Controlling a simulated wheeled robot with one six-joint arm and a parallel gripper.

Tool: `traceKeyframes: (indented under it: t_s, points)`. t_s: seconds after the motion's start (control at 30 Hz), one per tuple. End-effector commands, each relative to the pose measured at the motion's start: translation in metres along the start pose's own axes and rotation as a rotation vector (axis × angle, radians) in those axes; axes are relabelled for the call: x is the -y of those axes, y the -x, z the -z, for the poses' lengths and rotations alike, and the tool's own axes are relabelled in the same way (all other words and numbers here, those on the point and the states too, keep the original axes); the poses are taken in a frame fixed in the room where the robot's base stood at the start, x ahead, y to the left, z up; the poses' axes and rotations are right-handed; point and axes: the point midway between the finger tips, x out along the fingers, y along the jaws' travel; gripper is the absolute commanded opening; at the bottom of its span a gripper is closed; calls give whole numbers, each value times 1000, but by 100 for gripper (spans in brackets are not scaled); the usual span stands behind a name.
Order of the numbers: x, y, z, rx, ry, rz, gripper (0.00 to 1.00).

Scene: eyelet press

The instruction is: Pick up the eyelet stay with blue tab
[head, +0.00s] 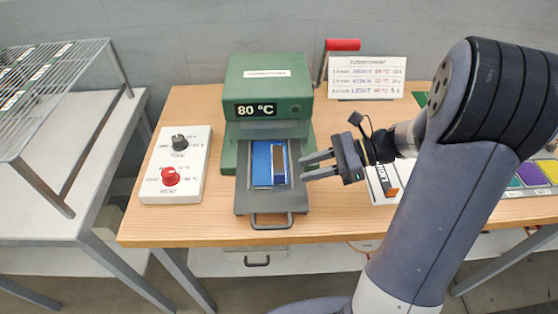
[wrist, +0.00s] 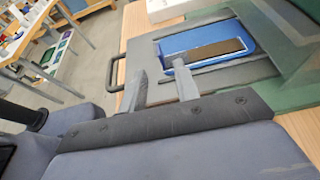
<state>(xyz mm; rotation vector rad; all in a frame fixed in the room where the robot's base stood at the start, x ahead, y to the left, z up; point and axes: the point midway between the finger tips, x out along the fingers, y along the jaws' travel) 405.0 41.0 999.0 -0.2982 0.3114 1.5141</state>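In the head view, a blue piece (head: 261,163) lies in the pulled-out drawer (head: 243,203) of the green press, with a brown strip (head: 279,165) along its right side. The wrist view shows the blue piece (wrist: 240,27) and the dark brown strip (wrist: 212,51) set in its frame. I cannot tell for sure which part is the eyelet stay or its blue tab. My gripper (head: 304,168) is just right of the drawer, fingers pointing left toward the blue piece. In the wrist view my gripper (wrist: 160,80) has its fingers apart with nothing between them.
A white knob box (head: 180,150) stands left, a text sign (head: 366,76) behind right. A white card (head: 379,194) lies under my arm. A wire rack (head: 60,60) stands far left.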

Motion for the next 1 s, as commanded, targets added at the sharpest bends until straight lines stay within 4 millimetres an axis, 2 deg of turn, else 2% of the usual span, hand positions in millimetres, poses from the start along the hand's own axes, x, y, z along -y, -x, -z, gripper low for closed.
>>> traceKeyframes:
  t_s: [0.1,0.37,0.6,0.73,0.93,1.0]
  points:
    - [0,-18,0,1,1,-4,30]
    - [-1,-40,0,-1,1,-4,30]
    - [-1,-74,1,-1,1,-4,30]
    - [0,-80,2,-2,1,-1,30]
    - [0,-80,2,-2,2,0,30]
    - [0,-80,2,-2,2,0,25]
